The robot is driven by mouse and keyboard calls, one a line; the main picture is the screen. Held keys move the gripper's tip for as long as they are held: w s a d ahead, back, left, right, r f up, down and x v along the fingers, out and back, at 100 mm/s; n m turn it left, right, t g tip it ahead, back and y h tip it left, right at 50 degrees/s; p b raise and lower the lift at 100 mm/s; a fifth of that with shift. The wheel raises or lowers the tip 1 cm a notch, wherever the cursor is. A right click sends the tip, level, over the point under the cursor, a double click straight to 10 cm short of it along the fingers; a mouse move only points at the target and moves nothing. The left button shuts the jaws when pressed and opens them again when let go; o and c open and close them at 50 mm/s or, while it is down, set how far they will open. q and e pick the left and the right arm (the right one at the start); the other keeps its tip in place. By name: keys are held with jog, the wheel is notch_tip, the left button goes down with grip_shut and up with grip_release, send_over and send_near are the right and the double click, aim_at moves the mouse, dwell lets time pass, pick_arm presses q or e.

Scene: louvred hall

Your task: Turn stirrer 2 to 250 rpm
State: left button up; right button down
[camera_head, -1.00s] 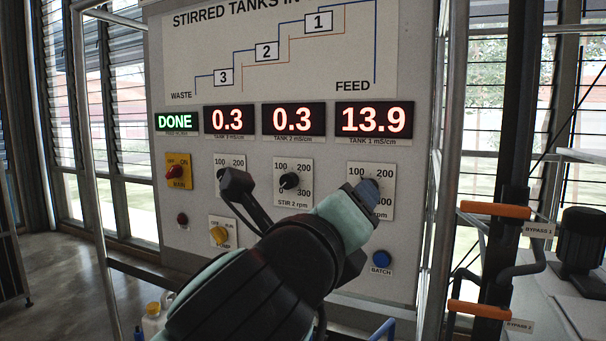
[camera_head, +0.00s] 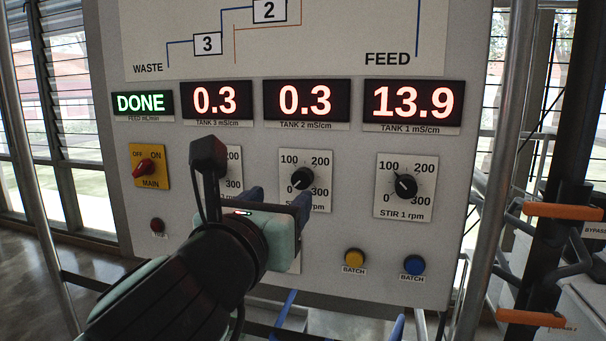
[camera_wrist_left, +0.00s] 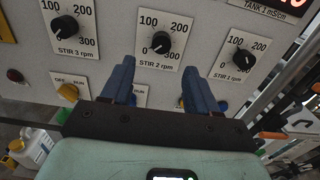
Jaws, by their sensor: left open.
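The STIR 2 knob (camera_head: 302,179) is a round black dial on a white plate marked 0 to 300 rpm. Its pale mark points down-left, near 0. It also shows in the left wrist view (camera_wrist_left: 161,42), just beyond the gap between the fingers. My left gripper (camera_head: 280,207) is open, its blue fingers apart and empty, in front of the panel at the lower left of the STIR 2 plate. The fingers also show in the left wrist view (camera_wrist_left: 158,78); neither appears to touch the knob. My right gripper is out of view.
The STIR 1 knob (camera_head: 405,186) is to the right, its mark near 100. The STIR 3 knob is hidden behind my arm in the head view but shows in the wrist view (camera_wrist_left: 64,26). Yellow (camera_head: 354,259) and blue (camera_head: 414,265) BATCH buttons sit below.

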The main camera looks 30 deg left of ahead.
aim_at(300, 181)
pick_arm(q)
jog(key=p+x, duration=0.2)
jog(key=x, duration=0.7)
jog(key=shift+w+d, duration=0.1)
jog(key=shift+w+p, duration=0.2)
jog(key=shift+p, duration=0.1)
jog(key=shift+w, duration=0.2)
jog(key=shift+s, duration=0.1)
grip_shut()
dwell(0.9)
